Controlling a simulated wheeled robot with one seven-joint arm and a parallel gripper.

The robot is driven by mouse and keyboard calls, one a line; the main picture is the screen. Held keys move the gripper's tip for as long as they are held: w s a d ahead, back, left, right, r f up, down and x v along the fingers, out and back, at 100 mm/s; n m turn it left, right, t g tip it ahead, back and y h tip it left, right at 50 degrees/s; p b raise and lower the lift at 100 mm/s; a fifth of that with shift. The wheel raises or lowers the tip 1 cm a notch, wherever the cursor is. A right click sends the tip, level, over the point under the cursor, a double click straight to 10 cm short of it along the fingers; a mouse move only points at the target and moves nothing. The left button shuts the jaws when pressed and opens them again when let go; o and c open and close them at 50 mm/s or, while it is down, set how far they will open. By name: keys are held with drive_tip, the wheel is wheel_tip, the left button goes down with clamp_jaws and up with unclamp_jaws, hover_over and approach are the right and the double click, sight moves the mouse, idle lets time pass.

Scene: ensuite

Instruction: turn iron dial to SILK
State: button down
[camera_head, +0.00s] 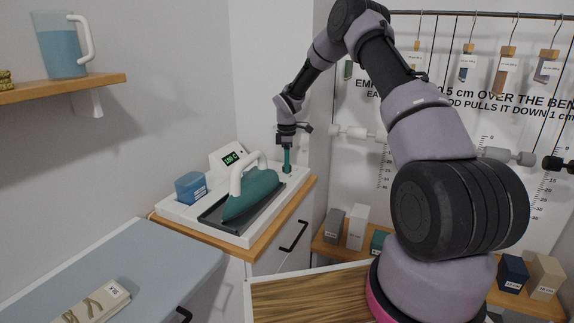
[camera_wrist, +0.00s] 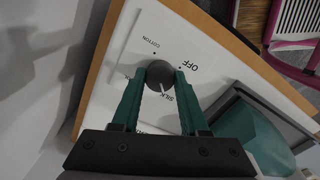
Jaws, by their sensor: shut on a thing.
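The iron dial (camera_wrist: 160,73) is a dark grey round knob on a white panel (camera_wrist: 150,32). My gripper (camera_wrist: 160,78) is shut on it, with one teal finger on either side. A pale pointer mark shows on the knob's lower side, towards the lettering SILK, partly between the fingers; its exact alignment is hard to tell. OFF is printed to the right and COTTON at the upper left. In the head view my gripper (camera_head: 287,168) points down at the station's back right corner. The teal iron (camera_head: 250,195) with a white handle rests on a dark tray beside it.
A small display (camera_head: 232,159) reading about 180 C and a blue container (camera_head: 190,187) stand on the white station. A shelf holding a jug (camera_head: 62,45) is at upper left. A grey-blue board (camera_head: 110,265) lies in front. A wall is close behind the dial.

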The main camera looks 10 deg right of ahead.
drive_tip(key=shift+w, duration=0.1)
idle(0.3)
drive_tip(key=shift+c, duration=2.1)
unclamp_jaws()
drive_tip(key=shift+r, duration=0.1)
wheel_tip(320, 180, up, 11)
drive_tip(key=shift+f, duration=0.2)
